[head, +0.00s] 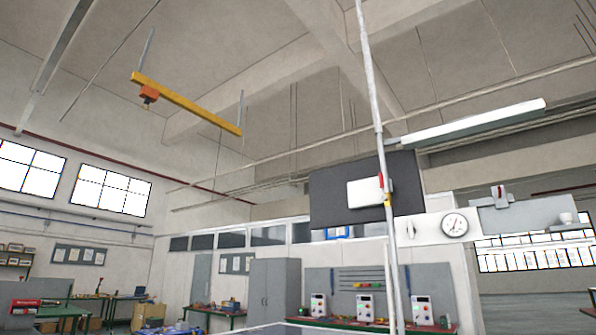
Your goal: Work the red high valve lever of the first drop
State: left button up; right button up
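A thin pale vertical pipe (370,80) runs from the top of the head view down to the bottom, right of centre. A small red lever (381,182) sits on it at mid height, roughly upright, in front of a white box on a dark panel. A small yellow part (387,201) shows just below the lever on the pipe. The lever is too small to tell its exact setting. Neither of my grippers is in view, and nothing is seen touching the lever.
A grey box with another red part (501,191) is at right. Workbenches, a grey cabinet (274,285) and control boxes stand below. A yellow hoist beam (190,105) hangs upper left.

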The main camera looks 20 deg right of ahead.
aim_at(382, 185)
jog(key=u, duration=0.4)
jog(key=i, duration=1.45)
jog(key=z, duration=0.9)
jog(key=i, duration=0.8)
jog(key=z, duration=0.95)
